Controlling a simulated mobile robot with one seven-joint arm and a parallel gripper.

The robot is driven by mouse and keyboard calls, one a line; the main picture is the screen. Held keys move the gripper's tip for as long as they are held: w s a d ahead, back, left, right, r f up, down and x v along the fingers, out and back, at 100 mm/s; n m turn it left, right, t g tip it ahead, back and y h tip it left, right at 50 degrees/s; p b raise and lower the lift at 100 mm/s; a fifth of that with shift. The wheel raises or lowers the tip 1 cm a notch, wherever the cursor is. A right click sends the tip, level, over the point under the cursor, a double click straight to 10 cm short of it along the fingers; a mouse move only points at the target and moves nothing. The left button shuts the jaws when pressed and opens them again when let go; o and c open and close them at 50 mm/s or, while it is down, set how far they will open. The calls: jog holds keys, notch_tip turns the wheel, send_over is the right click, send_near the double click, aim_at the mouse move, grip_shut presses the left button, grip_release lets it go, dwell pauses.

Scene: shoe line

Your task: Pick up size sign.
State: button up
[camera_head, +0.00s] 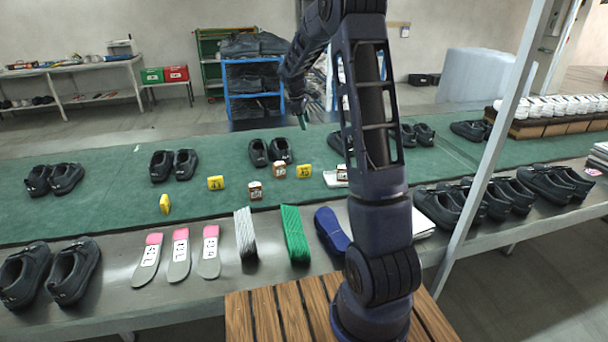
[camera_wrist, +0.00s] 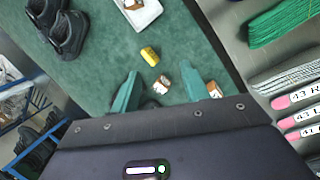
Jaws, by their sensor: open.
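Several small size signs stand on the green mat (camera_head: 110,210). The yellow ones are a right sign (camera_head: 305,170), a middle sign (camera_head: 215,183) and a left sign (camera_head: 165,204). Brown-and-white signs include a far one (camera_head: 279,170) and a near one (camera_head: 255,190). My gripper (camera_head: 303,118) is open and empty, raised above the mat. In the wrist view its teal fingers (camera_wrist: 160,80) frame a brown-and-white sign (camera_wrist: 161,85), which looks lower down and apart from them. A yellow sign (camera_wrist: 150,54) lies just beyond the tips; another brown-and-white sign (camera_wrist: 214,90) is beside the right finger.
Black shoe pairs (camera_head: 174,165) stand along the mat. A white tray (camera_wrist: 143,14) holds another small sign. Pink-tipped insoles (camera_head: 180,256), a white stack (camera_head: 245,233) and a green stack (camera_head: 295,234) lie on the near metal edge. My arm hides part of the mat's right.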

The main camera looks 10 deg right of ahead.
jog(key=w+f+n, duration=0.3)
jog(key=w+f, duration=0.5)
jog(key=f, duration=0.1)
jog(key=n+g+h, duration=0.1)
jog(key=n, duration=0.2)
send_near(302, 166)
jog(key=f, duration=0.2)
jog(key=shift+h, duration=0.3)
jog(key=x, duration=0.4)
jog(key=w+x, duration=0.1)
jog(key=x, duration=0.1)
jog(key=shift+s+x, duration=0.25)
jog(key=shift+x, duration=1)
jog(key=shift+s+x, duration=0.2)
jog(key=shift+x, duration=1.05)
jog(key=shift+d, duration=0.1)
jog(key=shift+c, duration=0.3)
grip_shut()
